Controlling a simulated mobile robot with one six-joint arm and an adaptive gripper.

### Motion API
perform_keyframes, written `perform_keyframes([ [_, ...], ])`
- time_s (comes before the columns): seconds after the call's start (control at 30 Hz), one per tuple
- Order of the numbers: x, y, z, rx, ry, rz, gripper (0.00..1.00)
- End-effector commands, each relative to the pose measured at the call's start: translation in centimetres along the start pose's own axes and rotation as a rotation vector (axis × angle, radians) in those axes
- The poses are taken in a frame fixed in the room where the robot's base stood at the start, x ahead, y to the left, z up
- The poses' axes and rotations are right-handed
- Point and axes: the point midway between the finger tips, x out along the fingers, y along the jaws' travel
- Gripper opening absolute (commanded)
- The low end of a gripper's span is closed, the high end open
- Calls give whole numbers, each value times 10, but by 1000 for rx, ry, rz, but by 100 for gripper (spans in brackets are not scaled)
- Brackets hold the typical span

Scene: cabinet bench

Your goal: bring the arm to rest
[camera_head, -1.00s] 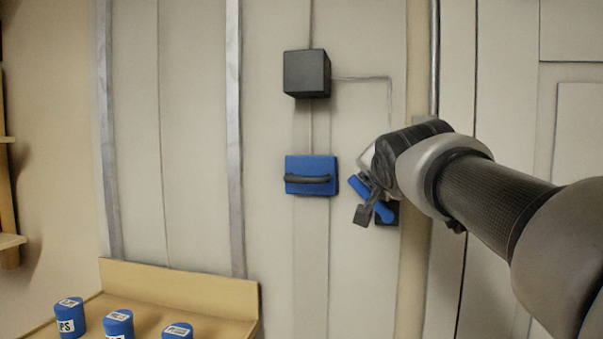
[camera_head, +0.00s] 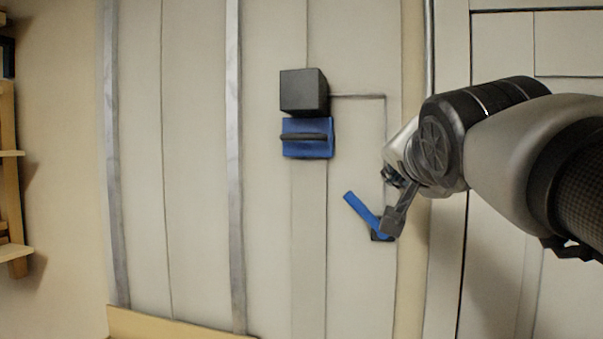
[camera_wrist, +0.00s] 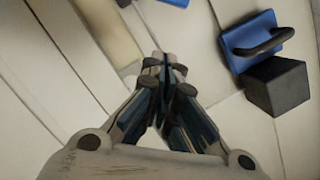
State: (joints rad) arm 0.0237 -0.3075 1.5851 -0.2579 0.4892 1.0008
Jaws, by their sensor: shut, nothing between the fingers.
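My gripper (camera_head: 391,221) hangs at the right of the wall in the head view, its fingers closed together with nothing between them. Its shut fingertips (camera_wrist: 165,65) also show in the wrist view. In the head view the fingers overlap the lower end of a slanted blue lever (camera_head: 361,211) on a small dark base. In the wrist view a blue piece, seemingly that lever (camera_wrist: 175,2), is at the top edge, apart from the fingertips. My arm reaches in from the right.
A black box (camera_head: 303,92) is on the wall, with a blue panel (camera_head: 307,148) with a dark handle directly below it. Both show in the wrist view, the box (camera_wrist: 278,88) and the panel (camera_wrist: 238,58). A wooden ledge (camera_head: 165,325) is at the bottom left, shelves (camera_head: 10,170) at the far left.

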Motion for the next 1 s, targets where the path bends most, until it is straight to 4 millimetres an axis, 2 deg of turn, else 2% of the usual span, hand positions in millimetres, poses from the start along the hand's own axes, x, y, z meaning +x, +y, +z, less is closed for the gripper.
perform_keyframes([
  [0.33, -1, 1, 2, -3, -3, 3, 0],
  [0.47, -4, 23, 25, -46, -44, 38, 0],
  [0.57, -10, 62, 67, -130, -124, 97, 0],
  [0.73, -37, 150, 161, -321, -327, 202, 0],
  [0.87, -66, 215, 231, -462, -498, 253, 0],
  [1.0, -104, 281, 303, -599, -689, 278, 0],
])
